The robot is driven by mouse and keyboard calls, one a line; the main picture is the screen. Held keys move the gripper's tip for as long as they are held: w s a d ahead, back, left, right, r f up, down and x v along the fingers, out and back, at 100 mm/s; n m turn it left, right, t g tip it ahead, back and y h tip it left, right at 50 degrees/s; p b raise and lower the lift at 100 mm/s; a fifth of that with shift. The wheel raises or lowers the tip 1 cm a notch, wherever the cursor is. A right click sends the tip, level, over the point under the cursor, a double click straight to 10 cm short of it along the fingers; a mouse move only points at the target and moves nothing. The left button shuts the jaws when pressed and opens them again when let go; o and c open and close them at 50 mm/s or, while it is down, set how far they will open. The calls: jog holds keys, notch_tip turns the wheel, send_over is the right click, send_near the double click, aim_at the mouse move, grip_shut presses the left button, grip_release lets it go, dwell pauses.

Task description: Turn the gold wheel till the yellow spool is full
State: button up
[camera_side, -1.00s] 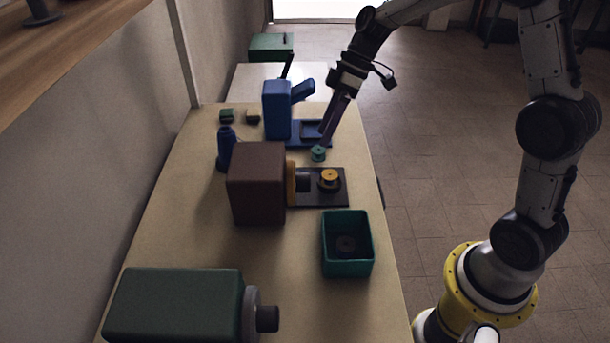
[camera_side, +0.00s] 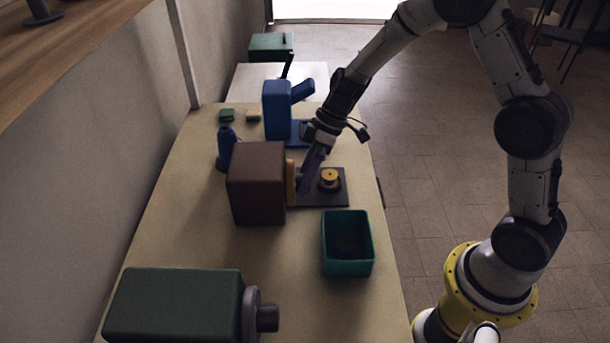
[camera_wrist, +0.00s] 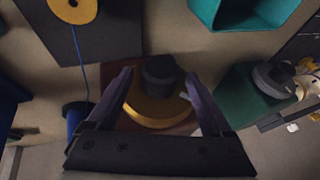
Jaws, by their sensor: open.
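The gold wheel (camera_side: 290,182) stands on the side of a brown box (camera_side: 257,183). It also shows in the wrist view (camera_wrist: 150,113), with a dark knob (camera_wrist: 160,72) at its middle. My gripper (camera_wrist: 158,74) is open, with one finger on each side of the knob; I cannot tell whether they touch it. In the side view my gripper (camera_side: 304,190) covers the knob. The yellow spool (camera_side: 329,177) stands on a dark plate (camera_side: 335,200) to the right of the wheel. A blue thread (camera_wrist: 80,55) runs from the spool (camera_wrist: 72,8) towards a blue bobbin (camera_wrist: 75,117).
A teal bin (camera_side: 347,217) stands in front of the plate. A green box with a grey wheel (camera_side: 180,305) is at the front left. A blue machine (camera_side: 277,110) stands behind, with a blue cone (camera_side: 226,150) to its left. The table's front middle is clear.

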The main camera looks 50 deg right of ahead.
grip_shut()
dwell(0.3)
jog(key=shift+w+d, duration=0.1)
jog(key=shift+w+d+f+m+g+y, duration=0.1)
jog(key=shift+m+g+y, duration=0.1)
jog(key=shift+g+y, duration=0.35)
jog(key=shift+w+d+f+m+g+y, duration=0.1)
jog(key=shift+m+g+y, duration=0.1)
jog(key=shift+g+y, duration=0.35)
jog(key=g+y, duration=0.1)
jog(key=y, duration=0.2)
jog(key=shift+w+d+f+m+g, duration=0.1)
jog(key=shift+f+m+g, duration=0.05)
jog(key=shift+m+g, duration=0.25)
jog(key=g+y, duration=0.1)
jog(key=m+g+y, duration=0.1)
jog(key=shift+f+y, duration=0.2)
jog(key=shift+y, duration=0.1)
jog(key=shift+w+d+f+m+g+y, duration=0.1)
jog(key=shift+m+g+y, duration=0.2)
jog(key=shift+y, duration=0.35)
jog(key=shift+f+m+g+y, duration=0.1)
jog(key=shift+m+g+y, duration=0.15)
jog(key=shift+y, duration=0.4)
